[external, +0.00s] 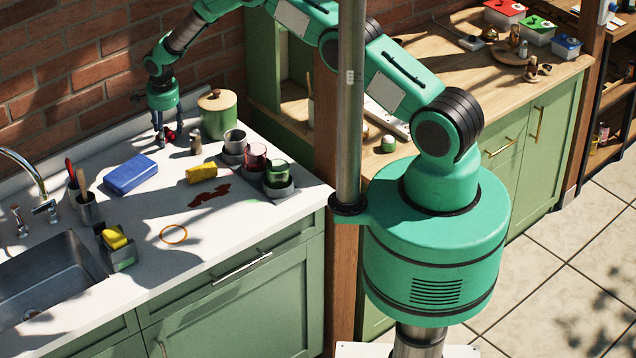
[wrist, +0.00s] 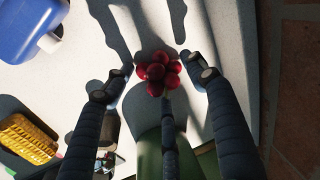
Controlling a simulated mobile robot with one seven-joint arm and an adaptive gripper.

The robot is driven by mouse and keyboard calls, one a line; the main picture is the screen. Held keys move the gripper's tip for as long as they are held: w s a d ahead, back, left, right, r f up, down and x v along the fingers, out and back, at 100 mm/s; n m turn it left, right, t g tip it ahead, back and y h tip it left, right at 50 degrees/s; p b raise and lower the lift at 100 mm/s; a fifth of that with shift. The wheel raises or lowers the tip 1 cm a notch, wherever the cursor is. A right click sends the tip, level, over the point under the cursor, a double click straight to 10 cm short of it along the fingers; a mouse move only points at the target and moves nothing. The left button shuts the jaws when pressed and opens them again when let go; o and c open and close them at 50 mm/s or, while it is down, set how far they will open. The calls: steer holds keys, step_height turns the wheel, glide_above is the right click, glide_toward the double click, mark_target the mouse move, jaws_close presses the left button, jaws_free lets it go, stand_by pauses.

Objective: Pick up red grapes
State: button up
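The red grapes (wrist: 157,73) are a small dark red cluster on the white countertop, in the upper middle of the wrist view. They also show small in the external view (external: 169,135), at the back of the counter near the brick wall. My gripper (wrist: 160,82) has its fingers spread around the cluster, with a gap to the left and right fingers. A third finger reaches up from below, close to the grapes; I cannot tell whether it touches. In the external view my gripper (external: 162,128) points down at the counter and partly covers the grapes.
A green canister (external: 219,118) with a wooden lid stands right beside my gripper. A small brown shaker (external: 196,145) is close by. The brick wall (external: 60,95) is close behind.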

mark_target(165, 130)
steer(key=c, duration=0.7)
steer(key=shift+r, duration=0.1)
steer(key=shift+r+b, duration=0.75)
steer(key=shift+r, duration=4.15)
